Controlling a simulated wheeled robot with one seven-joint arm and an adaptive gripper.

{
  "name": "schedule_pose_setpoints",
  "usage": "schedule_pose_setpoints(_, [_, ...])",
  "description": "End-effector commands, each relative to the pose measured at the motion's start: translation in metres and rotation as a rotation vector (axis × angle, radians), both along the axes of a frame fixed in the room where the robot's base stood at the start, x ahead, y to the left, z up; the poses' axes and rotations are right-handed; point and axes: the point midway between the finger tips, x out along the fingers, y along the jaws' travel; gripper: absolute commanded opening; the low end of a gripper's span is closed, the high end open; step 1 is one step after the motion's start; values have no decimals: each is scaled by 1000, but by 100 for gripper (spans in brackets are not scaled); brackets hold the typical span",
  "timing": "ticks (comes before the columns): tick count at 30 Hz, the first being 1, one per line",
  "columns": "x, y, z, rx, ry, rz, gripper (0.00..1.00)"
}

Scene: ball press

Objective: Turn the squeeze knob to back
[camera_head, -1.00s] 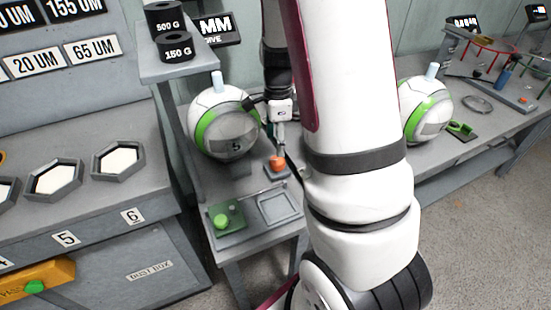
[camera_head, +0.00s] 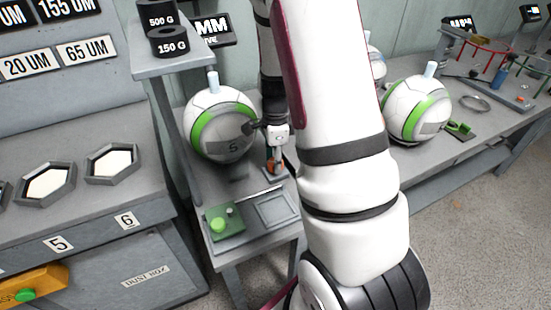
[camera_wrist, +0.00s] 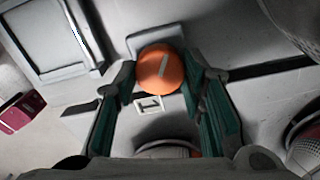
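The squeeze knob appears to be the orange round knob (camera_wrist: 160,72) with a pale slanted line on its top, seen in the wrist view on a grey base. In the head view it shows as a small orange patch (camera_head: 272,168), partly hidden by my gripper (camera_head: 276,160). In the wrist view my gripper (camera_wrist: 160,77) is open, with one green-lined finger on each side of the knob. Small gaps seem to show between the fingertips and the knob; contact is not clear. A small marked label (camera_wrist: 149,104) lies beside the knob.
A white-green ball (camera_head: 221,130) stands left of my gripper, close to it. A green block with a button (camera_head: 224,224) and a shallow square tray (camera_head: 277,209) lie in front. A shelf with black weights (camera_head: 169,42) is above left. Another ball (camera_head: 418,112) stands right.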

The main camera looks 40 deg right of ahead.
Motion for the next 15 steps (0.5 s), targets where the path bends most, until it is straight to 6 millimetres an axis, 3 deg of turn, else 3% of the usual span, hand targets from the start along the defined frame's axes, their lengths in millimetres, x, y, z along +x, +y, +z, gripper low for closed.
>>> schedule_pose_setpoints(15, [0,0,0,0,0,89,9])
